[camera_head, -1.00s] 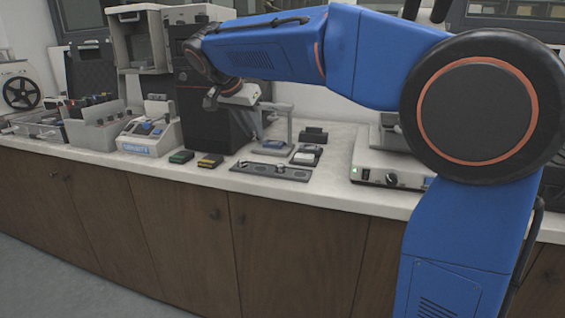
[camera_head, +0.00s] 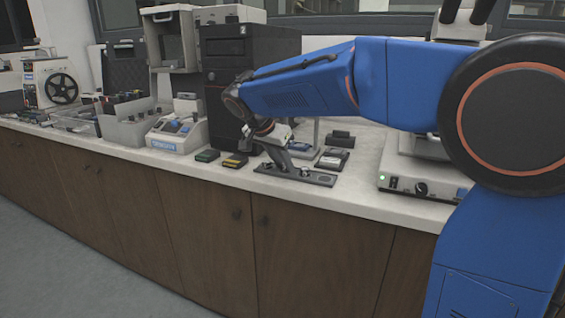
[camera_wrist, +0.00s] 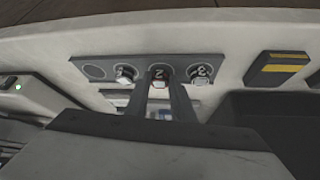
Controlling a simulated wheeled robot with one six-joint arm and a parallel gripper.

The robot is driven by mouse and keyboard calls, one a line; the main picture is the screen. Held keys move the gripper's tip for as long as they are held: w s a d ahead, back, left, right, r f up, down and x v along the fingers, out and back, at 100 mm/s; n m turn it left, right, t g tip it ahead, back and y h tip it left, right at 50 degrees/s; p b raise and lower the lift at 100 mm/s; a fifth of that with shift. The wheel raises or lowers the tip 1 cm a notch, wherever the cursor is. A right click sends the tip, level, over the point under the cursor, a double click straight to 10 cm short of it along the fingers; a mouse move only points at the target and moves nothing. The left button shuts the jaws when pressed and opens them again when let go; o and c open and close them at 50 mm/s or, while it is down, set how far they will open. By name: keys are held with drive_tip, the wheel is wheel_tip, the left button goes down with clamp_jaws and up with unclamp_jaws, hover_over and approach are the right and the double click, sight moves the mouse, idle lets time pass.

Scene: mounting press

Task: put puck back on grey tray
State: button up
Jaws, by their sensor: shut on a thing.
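The grey tray (camera_head: 318,179) is a flat, dark strip near the front edge of the bench. In the wrist view the tray (camera_wrist: 108,63) has a row of round places, with an empty one at the left end and numbers by others. My gripper (camera_head: 287,168) reaches down over it. In the wrist view my gripper (camera_wrist: 160,85) is shut on a small metallic puck (camera_wrist: 159,83) at the place marked 2. The fingers partly hide this puck, and I cannot tell whether it touches the tray. Other small metallic pieces (camera_wrist: 123,79) (camera_wrist: 201,79) sit at the places on either side.
Green (camera_head: 207,155) and yellow-striped (camera_head: 235,160) boxes lie left of the tray. A dark device (camera_head: 332,158) stands behind it. A white instrument with a knob (camera_head: 405,185) is at the right, and a tall black case (camera_head: 235,80) behind. The bench edge is close in front.

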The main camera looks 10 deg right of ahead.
drive_tip(key=shift+f, duration=0.15)
drive_tip(key=o, duration=1)
drive_tip(key=v, duration=1.2)
drive_tip(key=s+d+f+n+y, duration=0.3)
drive_tip(key=s+d+f+n, duration=0.35)
drive_tip(key=s+d, duration=0.75)
drive_tip(key=s+d+f+n, duration=0.1)
drive_tip(key=s+f, duration=0.4)
drive_tip(key=s, duration=0.1)
drive_tip(key=s+d+f+n+y, duration=0.1)
drive_tip(key=s+f, duration=0.4)
drive_tip(key=f, duration=0.1)
drive_tip(key=s+d+f+n+y, duration=0.1)
drive_tip(key=s+f, duration=0.5)
drive_tip(key=shift+s+d, duration=0.1)
drive_tip(key=shift+s, duration=0.2)
